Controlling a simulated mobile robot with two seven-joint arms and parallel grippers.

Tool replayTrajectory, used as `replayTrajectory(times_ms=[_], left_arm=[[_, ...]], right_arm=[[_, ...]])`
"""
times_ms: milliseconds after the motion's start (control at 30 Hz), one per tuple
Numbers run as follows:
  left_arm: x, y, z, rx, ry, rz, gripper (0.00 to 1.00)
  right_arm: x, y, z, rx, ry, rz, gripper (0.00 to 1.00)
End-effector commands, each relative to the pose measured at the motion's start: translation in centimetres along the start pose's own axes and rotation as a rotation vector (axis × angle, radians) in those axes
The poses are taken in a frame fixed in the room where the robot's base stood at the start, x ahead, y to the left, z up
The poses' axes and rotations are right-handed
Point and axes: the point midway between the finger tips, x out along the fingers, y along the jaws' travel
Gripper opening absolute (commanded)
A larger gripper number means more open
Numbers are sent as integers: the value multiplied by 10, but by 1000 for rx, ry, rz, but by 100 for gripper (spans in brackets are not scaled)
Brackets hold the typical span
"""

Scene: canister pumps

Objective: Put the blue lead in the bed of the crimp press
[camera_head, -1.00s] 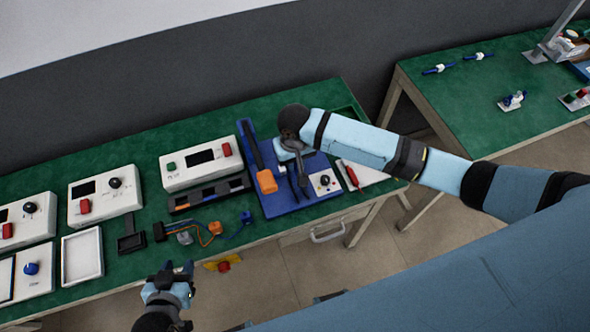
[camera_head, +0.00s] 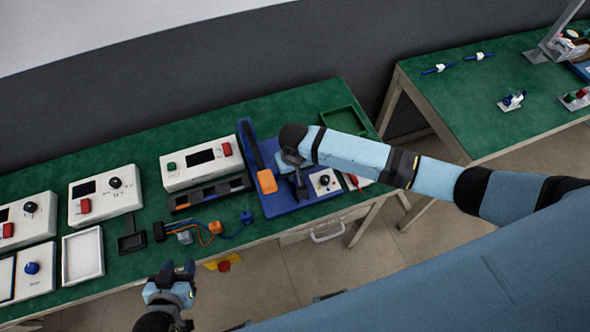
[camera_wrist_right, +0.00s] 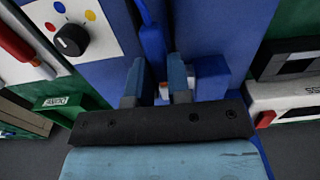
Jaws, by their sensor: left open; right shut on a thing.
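The crimp press appears to be the blue base (camera_head: 285,208) with an orange-ended lever (camera_head: 266,181) and a knob panel. My right gripper (camera_head: 301,190) is over this base, right of the lever. A blue block (camera_wrist_right: 212,76) lies beside the fingers. A blue-ended lead (camera_head: 246,216) of a wire bundle lies on the green bench. My left gripper (camera_head: 180,268) is open and empty before the bench.
A black rack (camera_head: 209,194) and white control box (camera_head: 200,165) stand left of the press. A green tray (camera_head: 343,121) is behind the arm. A red-handled tool (camera_head: 353,181) lies at the right. Blue pieces with white middles (camera_head: 439,69) lie on the far bench.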

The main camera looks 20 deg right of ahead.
Motion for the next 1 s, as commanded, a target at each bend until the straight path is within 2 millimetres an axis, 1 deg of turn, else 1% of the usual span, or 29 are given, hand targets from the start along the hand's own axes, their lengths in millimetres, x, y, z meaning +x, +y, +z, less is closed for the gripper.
replayTrajectory(times_ms=[267,300,367,400,667,767,867,1000], left_arm=[[-1,-1,-1,0,0,-2,43],[-1,-1,-1,0,0,-3,43],[-1,-1,-1,0,0,-3,43],[-1,-1,-1,0,0,-3,43],[0,-1,-1,0,1,-3,43],[0,-1,0,0,1,-3,43],[0,-1,1,-1,1,-2,43],[1,0,1,-1,0,-1,43]], right_arm=[[6,0,0,1,0,0,0],[6,0,0,1,0,0,25],[6,0,0,1,0,0,38],[6,0,0,1,0,0,43],[5,0,0,1,0,1,43],[-1,0,-1,-1,2,0,43],[-15,0,0,0,3,0,43],[-46,0,0,-1,3,-2,43]])
